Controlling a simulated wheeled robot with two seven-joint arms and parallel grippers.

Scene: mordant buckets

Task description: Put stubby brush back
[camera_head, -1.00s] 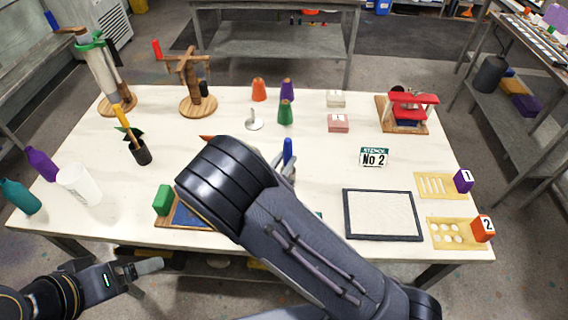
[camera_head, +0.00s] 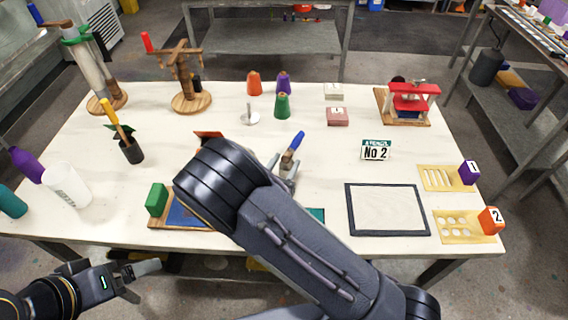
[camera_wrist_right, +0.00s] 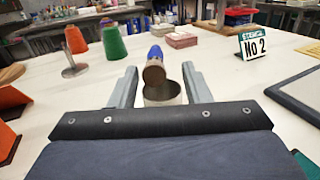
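The stubby brush (camera_head: 294,142) has a blue handle and a brown end, and it tilts up to the right near the table's middle. In the right wrist view the brush (camera_wrist_right: 156,62) shows between my fingers, its brown end toward me. A small grey cup (camera_wrist_right: 163,94) is just below that end; I cannot tell whether the brush rests in it. My right gripper (camera_head: 284,174) is around them; its fingers (camera_wrist_right: 158,84) stand apart, with gaps beside the brush. My left gripper (camera_head: 143,279) is open and empty in front of the table's left edge.
Orange, purple and green cones (camera_head: 282,106) stand behind the brush. A "No 2" sign (camera_head: 376,150) and a dark-framed panel (camera_head: 387,232) are to the right. A black cup (camera_head: 131,151) with a yellow-handled tool stands at left. Bare tabletop lies around the sign.

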